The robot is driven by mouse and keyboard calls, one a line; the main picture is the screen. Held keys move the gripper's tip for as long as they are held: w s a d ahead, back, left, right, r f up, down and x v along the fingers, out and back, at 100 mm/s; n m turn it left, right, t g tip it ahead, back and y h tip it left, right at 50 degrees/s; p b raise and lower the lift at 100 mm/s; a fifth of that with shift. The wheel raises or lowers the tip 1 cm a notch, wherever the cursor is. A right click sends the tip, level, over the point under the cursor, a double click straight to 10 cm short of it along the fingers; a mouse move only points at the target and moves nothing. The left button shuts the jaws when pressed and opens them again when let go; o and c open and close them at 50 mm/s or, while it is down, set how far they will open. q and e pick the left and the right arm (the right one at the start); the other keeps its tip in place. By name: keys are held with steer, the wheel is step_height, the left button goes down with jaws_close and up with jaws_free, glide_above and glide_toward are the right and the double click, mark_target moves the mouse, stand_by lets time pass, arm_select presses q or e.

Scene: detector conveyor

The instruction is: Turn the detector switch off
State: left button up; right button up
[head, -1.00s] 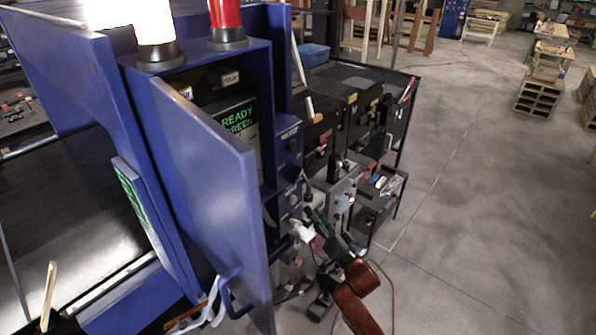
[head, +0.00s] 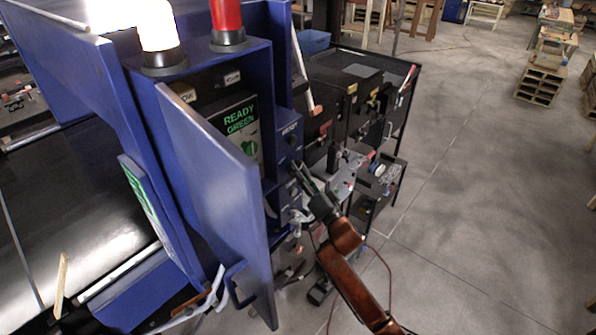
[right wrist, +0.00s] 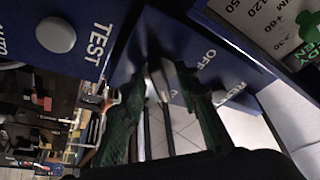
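The detector cabinet is blue, with its door (head: 215,190) swung open. On its side panel (head: 290,135), my right gripper (head: 303,178) is raised close to the controls. In the right wrist view, a grey switch (right wrist: 160,80) stands out from the blue panel beside the word OFF. The green fingers of my right gripper (right wrist: 160,88) are apart on either side of this switch. Whether they touch it I cannot tell. In the head view, the gripper and the panel's angle mostly hide the switch. My left gripper is not in view.
A round grey button (right wrist: 56,35) by the TEST label is close to the switch, and a RESET label is on its other side. A screen (head: 241,128) reads READY GREEN. A black tool bench (head: 365,75) stands behind; open floor (head: 470,220) lies right.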

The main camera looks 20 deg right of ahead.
steer(key=shift+c, duration=0.7)
jaws_close()
steer(key=shift+n, duration=0.3)
steer(key=n+g+y+b, duration=0.2)
steer(key=n+y+b, duration=0.1)
steer(key=n, duration=0.5)
steer(key=n+g+y+b, duration=0.2)
steer(key=n+y+b, duration=0.1)
steer(key=n, duration=0.5)
steer(key=n+g+y+b, duration=0.1)
steer(key=n+y+b, duration=0.3)
steer(key=n, duration=0.4)
steer(key=shift+w+d+n+g, duration=0.25)
steer(key=shift+d+n+g, duration=0.05)
steer(key=shift+d+g, duration=0.1)
steer(key=shift+n, duration=0.3)
